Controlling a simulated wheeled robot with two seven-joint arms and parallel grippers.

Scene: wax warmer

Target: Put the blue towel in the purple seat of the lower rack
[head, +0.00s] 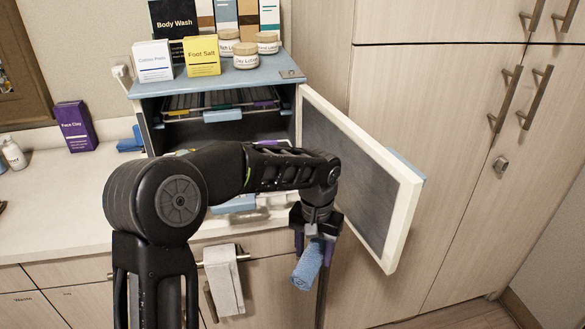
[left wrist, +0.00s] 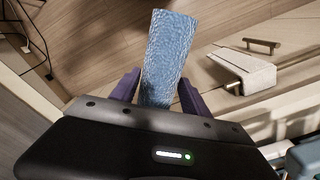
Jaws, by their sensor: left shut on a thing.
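My left gripper (head: 314,240) is shut on a rolled blue towel (head: 307,266), which hangs down below the purple-tipped fingers, in front of the warmer's open door. In the left wrist view the blue towel (left wrist: 170,55) stands between the two purple fingers (left wrist: 152,88). The warmer (head: 215,85) is an open cabinet on the counter. Its upper rack (head: 222,107) shows coloured seats inside. The lower rack (head: 235,204) is pulled out and mostly hidden behind my left arm; its purple seat cannot be made out clearly. My right gripper is not in view.
The warmer's door (head: 360,170) stands open to the right, close to my left gripper. Boxes and jars (head: 246,62) stand on the warmer's top. A Face Clay box (head: 75,127) stands on the counter at left. A white towel (head: 224,280) hangs on a bar below.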

